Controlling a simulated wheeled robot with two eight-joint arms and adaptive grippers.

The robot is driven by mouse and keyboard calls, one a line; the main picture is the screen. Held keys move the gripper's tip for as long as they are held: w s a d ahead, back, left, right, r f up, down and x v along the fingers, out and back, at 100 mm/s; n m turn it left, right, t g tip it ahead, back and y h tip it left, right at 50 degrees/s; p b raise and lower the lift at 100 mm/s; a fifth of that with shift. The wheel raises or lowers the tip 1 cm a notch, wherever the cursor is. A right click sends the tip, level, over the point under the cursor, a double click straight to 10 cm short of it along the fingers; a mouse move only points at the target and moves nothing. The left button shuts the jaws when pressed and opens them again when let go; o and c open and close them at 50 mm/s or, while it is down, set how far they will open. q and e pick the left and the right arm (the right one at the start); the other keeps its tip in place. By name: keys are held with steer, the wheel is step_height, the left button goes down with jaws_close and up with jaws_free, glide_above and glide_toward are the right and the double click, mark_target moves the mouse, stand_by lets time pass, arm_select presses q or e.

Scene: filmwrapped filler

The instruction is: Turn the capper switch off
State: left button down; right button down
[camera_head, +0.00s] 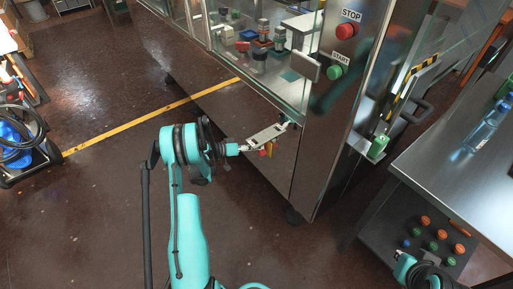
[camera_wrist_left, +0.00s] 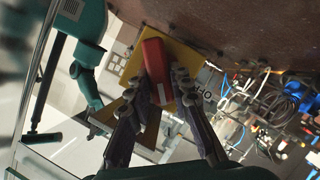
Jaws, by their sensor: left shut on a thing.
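The capper switch is a red handle (camera_wrist_left: 153,62) on a yellow plate (camera_wrist_left: 187,55) in the left wrist view. Its long side runs between the fingers, with a pale mark near its lower end. My left gripper (camera_wrist_left: 162,85) is shut on the red handle, with one dark finger on each side. In the head view my left arm reaches the lower front of the steel machine, and the left gripper (camera_head: 244,148) is small there. Small red and yellow parts of the switch (camera_head: 268,149) show below a pale bar.
A red STOP button (camera_head: 346,31) and a green START button (camera_head: 334,72) sit higher on the machine. A steel table (camera_head: 455,170) with a bottle (camera_head: 487,125) stands at the right. The floor left of my left arm is open.

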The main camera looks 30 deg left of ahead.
arm_select(q)
steer(key=shift+w+a+f+n+t+h, duration=0.15)
steer(key=shift+n+h, duration=0.5)
steer(key=shift+n, duration=0.7)
steer(key=shift+s+a+f+n+t+h, duration=0.1)
steer(key=shift+f+n+t+h, duration=0.15)
steer(key=shift+n+h, duration=0.75)
steer(key=shift+w+a+f+n+t+h, duration=0.1)
steer(key=shift+n+t+h, duration=0.2)
steer(key=shift+n, duration=1.35)
steer(key=shift+d, duration=0.1)
steer(key=c, duration=1.4)
jaws_free()
steer(key=shift+o, duration=0.2)
steer(key=v, duration=0.7)
steer(key=shift+s+a, duration=0.2)
steer(key=shift+s, duration=0.05)
